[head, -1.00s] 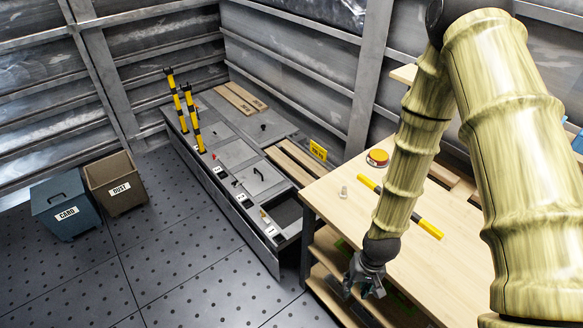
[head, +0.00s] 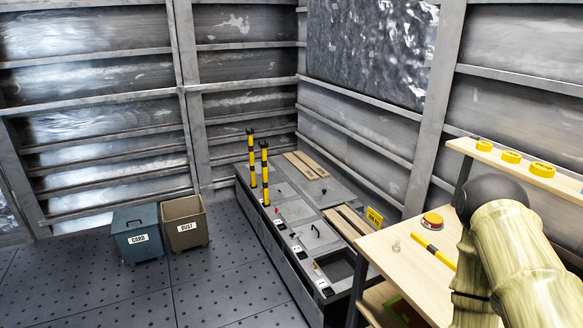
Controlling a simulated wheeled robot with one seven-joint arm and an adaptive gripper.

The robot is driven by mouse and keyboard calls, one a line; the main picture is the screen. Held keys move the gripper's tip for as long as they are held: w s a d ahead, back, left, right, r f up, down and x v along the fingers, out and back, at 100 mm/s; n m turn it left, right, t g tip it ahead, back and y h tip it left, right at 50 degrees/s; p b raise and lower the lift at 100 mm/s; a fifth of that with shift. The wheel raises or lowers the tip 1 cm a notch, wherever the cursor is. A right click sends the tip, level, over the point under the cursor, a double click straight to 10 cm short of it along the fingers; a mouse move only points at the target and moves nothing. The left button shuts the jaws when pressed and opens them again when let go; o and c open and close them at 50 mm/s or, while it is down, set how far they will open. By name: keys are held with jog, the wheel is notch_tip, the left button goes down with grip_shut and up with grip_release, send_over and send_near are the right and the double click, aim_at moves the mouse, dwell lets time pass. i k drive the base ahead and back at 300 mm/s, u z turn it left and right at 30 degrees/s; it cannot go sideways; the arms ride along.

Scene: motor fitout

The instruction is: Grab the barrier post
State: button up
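A yellow and black barrier post (head: 435,251) lies on the wooden tabletop (head: 392,258) at the right, partly behind my arm. Two more yellow and black posts stand upright on the low grey unit: one nearer (head: 265,176) and one just behind it to the left (head: 252,160). My arm reaches down out of the lower right of the head view. My gripper is out of view, so its state and its distance to the posts do not show.
A red button on a yellow base (head: 432,220) and a small pale peg (head: 396,246) are on the tabletop. Yellow rings (head: 511,157) sit on the shelf above. A blue CARD bin (head: 137,234) and brown DUST bin (head: 185,223) stand left. The dark floor before them is clear.

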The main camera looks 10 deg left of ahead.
aim_at(264, 147)
jog(key=u, duration=0.7)
jog(key=i, duration=0.85)
jog(key=u, duration=1.2)
jog(key=i, duration=1.75)
jog(key=z, duration=0.35)
jog(key=i, duration=1.15)
jog(key=z, duration=1.05)
